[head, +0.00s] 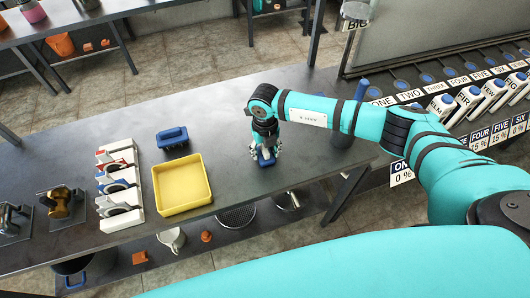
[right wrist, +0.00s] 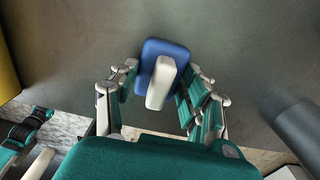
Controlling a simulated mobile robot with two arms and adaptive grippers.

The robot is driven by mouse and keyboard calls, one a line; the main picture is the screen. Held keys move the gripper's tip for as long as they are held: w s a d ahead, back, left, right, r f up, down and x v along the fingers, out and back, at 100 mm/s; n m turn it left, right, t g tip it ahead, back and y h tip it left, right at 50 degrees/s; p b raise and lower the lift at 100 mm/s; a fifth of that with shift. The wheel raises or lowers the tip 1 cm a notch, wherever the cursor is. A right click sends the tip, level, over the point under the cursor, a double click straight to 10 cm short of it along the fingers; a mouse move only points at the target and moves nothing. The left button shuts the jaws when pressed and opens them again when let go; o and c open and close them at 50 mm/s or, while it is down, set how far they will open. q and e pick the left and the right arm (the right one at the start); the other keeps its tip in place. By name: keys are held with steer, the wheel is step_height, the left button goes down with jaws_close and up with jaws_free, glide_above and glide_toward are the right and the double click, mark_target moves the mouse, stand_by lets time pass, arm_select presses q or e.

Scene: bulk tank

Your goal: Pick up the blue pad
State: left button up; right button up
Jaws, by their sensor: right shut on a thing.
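The blue pad (right wrist: 179,54) has a white block (right wrist: 160,83) on it. It sits between the fingers of my right gripper (right wrist: 158,90), which is shut on it. In the head view my right gripper (head: 265,150) points down over the dark table, right of the yellow tray, with the blue pad (head: 266,159) partly hidden under its fingers. I cannot tell whether the pad touches the table. My left gripper is not seen in the head view.
A yellow tray (head: 182,207) stands on the table (head: 235,125), with a blue handled block (head: 172,138) behind it. A white rack (head: 119,187) is left of the tray. Numbered bins (head: 412,95) line the right side.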

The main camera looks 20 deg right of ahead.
step_height(320, 180, up, 10)
steer(key=shift+r+b, duration=0.1)
steer(key=shift+b, duration=1.1)
steer(key=o, duration=0.4)
steer(key=c, duration=0.5)
